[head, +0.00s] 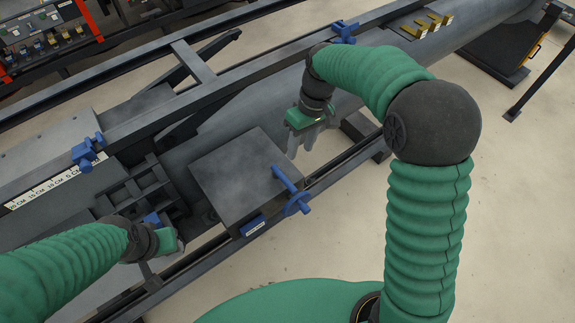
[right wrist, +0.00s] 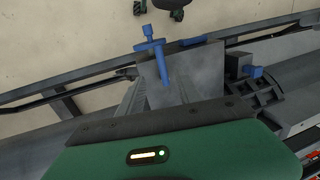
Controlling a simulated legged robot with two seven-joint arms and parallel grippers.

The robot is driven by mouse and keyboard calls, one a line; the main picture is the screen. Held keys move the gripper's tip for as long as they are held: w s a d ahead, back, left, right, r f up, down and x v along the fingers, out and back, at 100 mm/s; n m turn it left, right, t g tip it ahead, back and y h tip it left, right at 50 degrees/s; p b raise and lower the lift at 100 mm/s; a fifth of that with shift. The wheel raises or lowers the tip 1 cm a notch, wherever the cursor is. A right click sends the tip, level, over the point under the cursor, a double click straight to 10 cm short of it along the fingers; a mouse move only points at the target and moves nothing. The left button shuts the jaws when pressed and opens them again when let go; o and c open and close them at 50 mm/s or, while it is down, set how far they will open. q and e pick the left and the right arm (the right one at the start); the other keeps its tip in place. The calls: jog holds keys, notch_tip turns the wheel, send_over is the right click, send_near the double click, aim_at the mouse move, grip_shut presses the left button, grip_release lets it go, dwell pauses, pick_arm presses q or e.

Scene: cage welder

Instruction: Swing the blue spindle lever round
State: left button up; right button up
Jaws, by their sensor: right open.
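The blue spindle lever (head: 286,180) sits at the right edge of a dark grey box-shaped block (head: 225,172) on the machine, with a blue cross-shaped end (head: 297,205).
Other blue clamps sit on the long rail, one at the left (head: 87,152) and one at the top (head: 344,31). A large grey tube (head: 245,110) runs diagonally along the machine. Yellow brackets (head: 427,25) stand at the top right. The pale floor (head: 330,235) in front is clear.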

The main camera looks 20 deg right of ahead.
aim_at(291, 183)
jog(key=a+f+p, duration=0.1)
jog(key=f, duration=0.3)
jog(key=f+p, duration=0.1)
jog(key=f, duration=0.4)
jog(key=a+f+p, duration=0.1)
jog(key=f, duration=0.4)
jog(key=shift+s+a, duration=0.3)
jog(key=shift+s, duration=0.05)
jog(key=shift+s+a+f, duration=0.1)
jog(key=shift+s+f, duration=0.1)
jog(key=shift+f, duration=0.15)
jog(key=shift+s+f, duration=0.15)
jog(key=shift+s, duration=0.1)
jog(key=shift+w+f, duration=0.15)
jog(key=shift+w, duration=0.1)
jog(key=c, duration=0.5)
grip_shut()
pick_arm(q)
jog(key=v, duration=0.3)
jog(key=shift+w+r, duration=0.15)
jog(key=shift+r, duration=0.15)
